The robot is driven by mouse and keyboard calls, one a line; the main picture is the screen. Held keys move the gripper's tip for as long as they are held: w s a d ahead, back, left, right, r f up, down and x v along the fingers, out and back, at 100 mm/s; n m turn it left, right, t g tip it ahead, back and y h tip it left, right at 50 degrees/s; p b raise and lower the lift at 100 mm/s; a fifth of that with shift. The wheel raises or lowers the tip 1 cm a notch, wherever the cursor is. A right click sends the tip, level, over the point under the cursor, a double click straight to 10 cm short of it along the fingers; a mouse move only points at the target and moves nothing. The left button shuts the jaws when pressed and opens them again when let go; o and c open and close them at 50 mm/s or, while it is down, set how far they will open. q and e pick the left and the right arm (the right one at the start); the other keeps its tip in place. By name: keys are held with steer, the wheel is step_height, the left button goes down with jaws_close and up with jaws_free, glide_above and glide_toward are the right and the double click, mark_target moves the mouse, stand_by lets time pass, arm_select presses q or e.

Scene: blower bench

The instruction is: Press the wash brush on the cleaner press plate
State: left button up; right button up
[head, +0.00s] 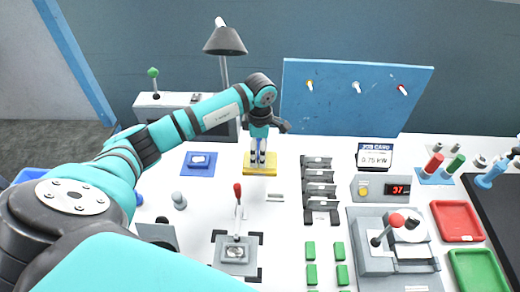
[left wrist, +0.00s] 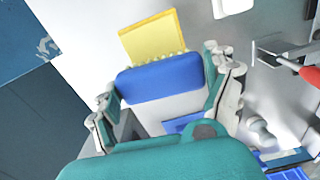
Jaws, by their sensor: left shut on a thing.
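My left gripper (head: 258,161) points down over a yellow plate (head: 273,170) at the back middle of the bench. It is shut on the wash brush, a blue block (left wrist: 158,78) with pale bristles along its far edge in the left wrist view. The brush is mostly hidden by the gripper in the head view. The yellow plate, which looks like the cleaner press plate, shows just beyond the bristles in the left wrist view (left wrist: 153,36). I cannot tell whether bristles and plate touch. My right gripper is in neither view.
A blue mat (head: 187,171) lies left of the yellow plate. A red-handled lever fixture (head: 236,250) stands in front, and grey brackets (head: 318,190) stand to the right. A lamp (head: 225,42) and a blue panel (head: 350,110) stand behind. Red (head: 457,221) and green (head: 478,272) trays lie far right.

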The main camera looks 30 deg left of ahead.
arm_select(q)
steer(key=shift+r+p, duration=1.2)
steer(key=shift+r, duration=1.2)
